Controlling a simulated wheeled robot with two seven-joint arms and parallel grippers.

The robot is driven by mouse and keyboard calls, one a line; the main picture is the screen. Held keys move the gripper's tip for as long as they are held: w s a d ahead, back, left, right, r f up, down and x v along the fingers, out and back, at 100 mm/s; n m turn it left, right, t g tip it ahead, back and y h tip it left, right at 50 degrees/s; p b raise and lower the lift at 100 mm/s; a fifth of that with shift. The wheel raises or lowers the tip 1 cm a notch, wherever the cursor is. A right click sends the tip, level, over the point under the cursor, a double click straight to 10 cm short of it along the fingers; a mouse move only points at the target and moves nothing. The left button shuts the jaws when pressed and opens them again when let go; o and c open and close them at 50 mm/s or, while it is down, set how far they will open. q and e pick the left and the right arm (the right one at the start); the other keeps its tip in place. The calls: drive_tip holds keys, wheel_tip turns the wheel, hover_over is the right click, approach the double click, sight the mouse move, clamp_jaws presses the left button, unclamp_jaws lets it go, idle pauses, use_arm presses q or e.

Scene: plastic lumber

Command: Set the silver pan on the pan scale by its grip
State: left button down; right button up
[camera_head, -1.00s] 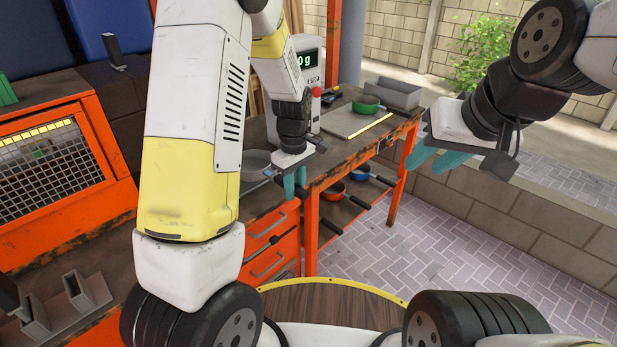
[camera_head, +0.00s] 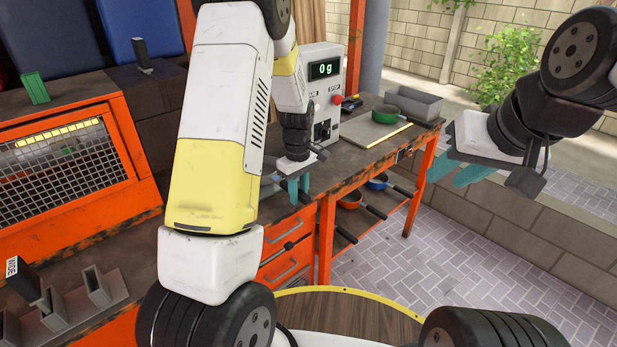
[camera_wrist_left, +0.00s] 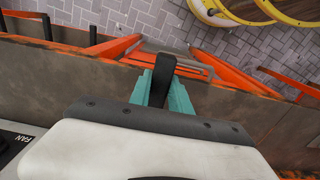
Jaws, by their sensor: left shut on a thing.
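My left gripper (camera_head: 293,188) is at the front edge of the workbench, above the orange drawers. Its teal fingers are shut on the black grip (camera_wrist_left: 163,78) of the silver pan, which shows between them in the left wrist view. The pan's bowl is hidden behind my left arm in the head view and by the gripper body in the wrist view. The pan scale (camera_head: 322,88) is a white box on the bench with a green display reading 0 g, partly behind my arm. My right gripper (camera_head: 456,173) is open and empty, right of the bench.
A green pan (camera_head: 385,114) sits near a grey slab (camera_head: 360,130) and a grey tray (camera_head: 414,103) on the bench's right part. Orange (camera_head: 349,201) and blue (camera_head: 377,182) pans lie on the lower shelf. An orange mesh-fronted cabinet (camera_head: 75,185) stands at left.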

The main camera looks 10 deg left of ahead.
use_arm(q)
drive_tip(key=c, duration=1.1)
unclamp_jaws()
wheel_tip(320, 180, up, 8)
drive_tip(key=shift+f, duration=0.1)
drive_tip(key=s+r+m+t+h, duration=0.25)
drive_tip(key=s+r+m, duration=0.25)
drive_tip(key=s+r, duration=0.75)
drive_tip(key=s+r+m+t, duration=0.1)
drive_tip(key=s+r+m, duration=0.1)
drive_tip(key=s, duration=0.1)
drive_tip(key=s+r+m+t, duration=0.1)
drive_tip(key=s+r+m, duration=0.1)
drive_tip(key=s, duration=0.2)
drive_tip(key=s+d+r+m+t, duration=0.1)
drive_tip(key=s+r+m, duration=0.1)
drive_tip(key=s, duration=0.2)
drive_tip(key=shift+d+r+t, duration=0.1)
drive_tip(key=shift+r+t, duration=0.15)
drive_tip(key=shift+t, duration=0.1)
